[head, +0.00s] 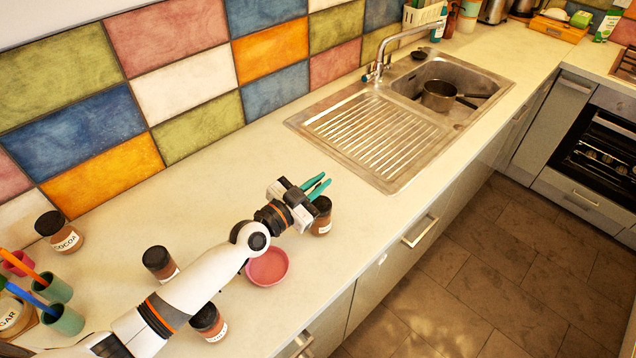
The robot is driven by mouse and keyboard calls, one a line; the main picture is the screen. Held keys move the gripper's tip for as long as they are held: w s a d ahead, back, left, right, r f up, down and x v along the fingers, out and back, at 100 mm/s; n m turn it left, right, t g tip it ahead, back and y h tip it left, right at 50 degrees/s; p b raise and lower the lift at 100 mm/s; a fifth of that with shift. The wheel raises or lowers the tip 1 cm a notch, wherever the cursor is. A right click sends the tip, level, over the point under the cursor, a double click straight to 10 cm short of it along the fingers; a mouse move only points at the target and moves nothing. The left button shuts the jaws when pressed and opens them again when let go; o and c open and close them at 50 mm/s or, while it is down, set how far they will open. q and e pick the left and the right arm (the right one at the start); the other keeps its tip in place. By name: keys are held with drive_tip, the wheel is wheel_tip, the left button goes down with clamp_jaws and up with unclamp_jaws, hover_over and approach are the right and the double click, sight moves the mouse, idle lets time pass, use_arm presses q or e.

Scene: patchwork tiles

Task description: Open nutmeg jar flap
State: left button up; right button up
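My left gripper (325,179), with teal fingers, is above the counter. Its two fingers are a little apart, with nothing visible between them. A small brown jar with a dark lid (321,216) stands upright right beside the gripper, partly hidden by it; its label is too small to read. Two similar jars, one at the left of my arm (160,262) and one at its near side (208,322), also have unreadable labels. I cannot tell which jar is the nutmeg one. A jar labelled cocoa (62,233) stands at the back left. My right gripper is out of view.
A pink bowl (267,268) sits on the counter close under my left arm. Cups with utensils (62,318) and a sugar jar (14,316) stand at the far left. A sink (440,95) holding a pot (438,97) is beyond the gripper. The counter's front edge is near the jar.

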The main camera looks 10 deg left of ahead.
use_arm(q)
clamp_jaws()
drive_tip(key=shift+w+a+n+b, duration=0.25)
drive_tip(key=shift+n+b, duration=0.1)
drive_tip(key=shift+n, duration=0.25)
drive_tip(key=shift+w+a+n+b, duration=0.1)
drive_tip(key=shift+a+n+b, duration=0.2)
drive_tip(key=shift+n, duration=0.3)
drive_tip(key=shift+w+a+n+b, duration=0.2)
drive_tip(key=shift+a+n+b, duration=0.2)
drive_tip(key=shift+n, duration=0.35)
drive_tip(key=shift+w+a+n+b, duration=0.25)
drive_tip(key=shift+n+b, duration=0.3)
drive_tip(key=shift+n, duration=0.25)
drive_tip(key=shift+w+a+n+b, duration=0.15)
drive_tip(key=shift+a+n+b, duration=0.25)
drive_tip(key=shift+n, duration=0.35)
drive_tip(key=shift+o, duration=1.9)
unclamp_jaws()
